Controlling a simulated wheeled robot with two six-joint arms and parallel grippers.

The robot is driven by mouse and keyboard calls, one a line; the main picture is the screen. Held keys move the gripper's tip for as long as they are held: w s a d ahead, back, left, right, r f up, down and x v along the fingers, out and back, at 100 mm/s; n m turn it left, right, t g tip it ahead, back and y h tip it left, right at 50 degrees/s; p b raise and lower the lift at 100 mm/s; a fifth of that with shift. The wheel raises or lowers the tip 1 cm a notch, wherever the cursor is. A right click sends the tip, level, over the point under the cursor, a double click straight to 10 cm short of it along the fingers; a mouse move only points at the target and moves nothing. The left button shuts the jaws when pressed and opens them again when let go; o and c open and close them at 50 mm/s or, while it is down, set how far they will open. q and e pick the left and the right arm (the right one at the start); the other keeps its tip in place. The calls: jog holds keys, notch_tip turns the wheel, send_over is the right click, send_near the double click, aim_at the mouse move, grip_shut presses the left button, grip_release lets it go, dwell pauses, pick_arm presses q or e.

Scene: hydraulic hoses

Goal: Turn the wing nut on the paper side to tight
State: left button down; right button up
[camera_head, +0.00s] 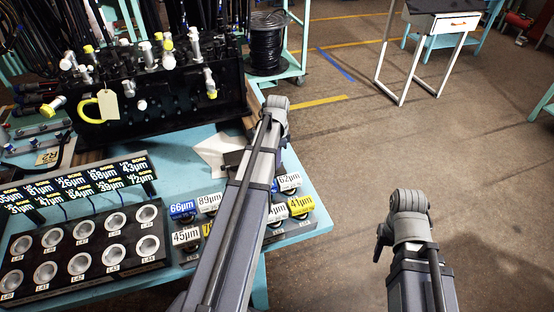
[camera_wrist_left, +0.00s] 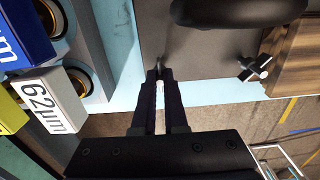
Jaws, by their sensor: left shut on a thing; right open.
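In the left wrist view, my left gripper (camera_wrist_left: 158,73) is shut on a small metal wing nut (camera_wrist_left: 158,63) at the edge of a dark plate (camera_wrist_left: 205,65). The fingertips hide most of this nut, so its angle cannot be told. A second wing nut (camera_wrist_left: 254,68), dark with pale tips, sits at the same edge beside a wooden block. In the head view, white paper (camera_head: 214,151) lies on the bench left of my left arm, which hides the nuts. My right gripper (camera_head: 382,243) is open and mostly hidden behind its wrist, apart from the bench over the floor.
A wooden block (camera_wrist_left: 293,55) stands at the right in the wrist view. Labelled ring pieces, one reading 62µm (camera_wrist_left: 48,103), sit close at the left. A black valve block (camera_head: 150,90) stands at the bench's back.

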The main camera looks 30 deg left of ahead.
dwell(0.4)
pick_arm(q)
jog(key=c, duration=1)
grip_release()
jog(key=shift+o, duration=0.2)
notch_tip(320, 180, up, 8)
jog(key=p, duration=0.8)
jog(key=shift+f, duration=0.15)
